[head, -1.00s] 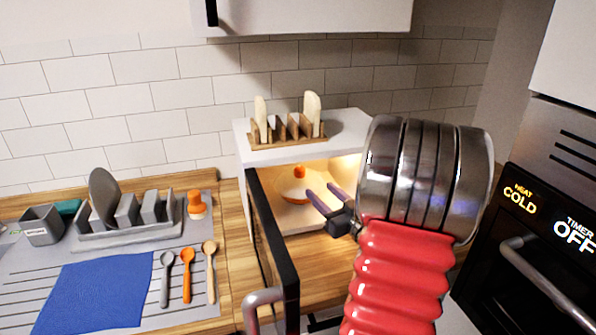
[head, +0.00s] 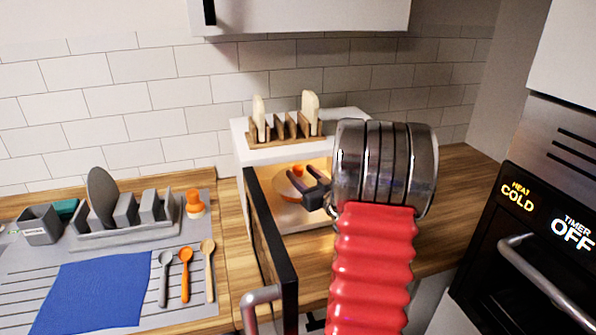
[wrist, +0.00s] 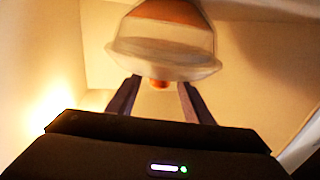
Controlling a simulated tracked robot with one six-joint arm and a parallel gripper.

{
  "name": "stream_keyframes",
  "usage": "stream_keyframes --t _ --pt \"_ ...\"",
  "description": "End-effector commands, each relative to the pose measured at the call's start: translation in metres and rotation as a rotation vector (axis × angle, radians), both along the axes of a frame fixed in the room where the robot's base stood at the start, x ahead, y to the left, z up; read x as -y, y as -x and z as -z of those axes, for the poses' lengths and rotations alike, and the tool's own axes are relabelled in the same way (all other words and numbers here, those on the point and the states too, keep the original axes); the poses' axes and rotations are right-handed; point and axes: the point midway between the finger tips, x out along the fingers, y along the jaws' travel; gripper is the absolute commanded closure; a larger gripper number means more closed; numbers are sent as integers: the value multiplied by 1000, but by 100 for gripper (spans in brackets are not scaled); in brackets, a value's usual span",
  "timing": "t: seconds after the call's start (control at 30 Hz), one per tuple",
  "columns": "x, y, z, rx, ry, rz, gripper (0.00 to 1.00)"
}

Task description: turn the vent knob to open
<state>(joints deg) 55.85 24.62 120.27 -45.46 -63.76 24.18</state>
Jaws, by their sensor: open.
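A white cabinet (head: 288,151) stands on the counter with its dark-framed door (head: 270,235) swung open. Inside is a pale round piece (head: 288,190) with an orange knob (head: 298,170). In the wrist view, a pale, translucent dome-like piece (wrist: 165,55) with a brownish-orange part hangs ahead, blurred. A small orange end (wrist: 159,84) shows below it, between the fingertips in the picture. My gripper (head: 298,179) is open at the cabinet opening, pointing in; its fingers also show in the wrist view (wrist: 159,82). Contact cannot be told. No part is labelled as the vent knob.
A wooden rack (head: 285,128) with bread slices stands on the cabinet. The open door stands left of my arm. An oven (head: 540,240) reading COLD and OFF is at the right. A drainer with a dish rack (head: 125,236), spoons and a blue cloth (head: 98,292) lies left.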

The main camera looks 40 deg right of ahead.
Motion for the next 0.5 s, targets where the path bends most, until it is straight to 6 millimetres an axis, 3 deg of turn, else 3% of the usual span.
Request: stream_keyframes --t 0.2,0.5 --pt "7 -24 0 0 0 -1 54" --pt "8 -30 0 0 -1 0 54"
